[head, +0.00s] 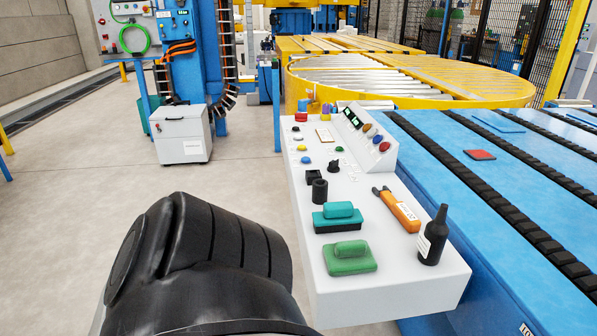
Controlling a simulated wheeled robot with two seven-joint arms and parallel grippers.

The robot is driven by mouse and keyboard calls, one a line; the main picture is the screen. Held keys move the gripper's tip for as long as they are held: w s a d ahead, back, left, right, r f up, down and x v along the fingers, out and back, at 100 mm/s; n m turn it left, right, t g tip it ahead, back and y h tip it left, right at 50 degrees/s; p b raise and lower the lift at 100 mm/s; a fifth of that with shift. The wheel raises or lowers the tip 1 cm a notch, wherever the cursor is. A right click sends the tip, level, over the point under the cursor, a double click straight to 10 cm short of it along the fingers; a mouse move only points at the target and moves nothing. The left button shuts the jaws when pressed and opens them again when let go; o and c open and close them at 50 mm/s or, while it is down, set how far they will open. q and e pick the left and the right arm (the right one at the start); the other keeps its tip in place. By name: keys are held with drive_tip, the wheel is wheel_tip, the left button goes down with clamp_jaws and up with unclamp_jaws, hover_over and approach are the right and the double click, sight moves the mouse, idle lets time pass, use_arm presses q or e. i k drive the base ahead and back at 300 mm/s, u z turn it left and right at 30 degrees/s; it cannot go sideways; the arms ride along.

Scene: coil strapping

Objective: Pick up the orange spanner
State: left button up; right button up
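The orange spanner (402,214) lies on the white control console (303,214) in the head view, right of the middle. It has a fat orange body with a pale label and a dark forked jaw that points to the far left. It lies between a teal-handled block (338,211) and a dark bottle (433,238), close to the console's right edge. A black, rounded part of my own arm fills the lower left, apart from the console. Neither of my grippers shows in this view.
A green-handled block (349,257) sits at the console's near end. Black cylinders, buttons and a raised switch panel (366,138) stand farther back. A blue conveyor bed (470,185) with black chains runs along the right. Open floor (125,210) lies to the left.

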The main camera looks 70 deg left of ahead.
sight(405, 215)
drive_tip(key=u, duration=2.4)
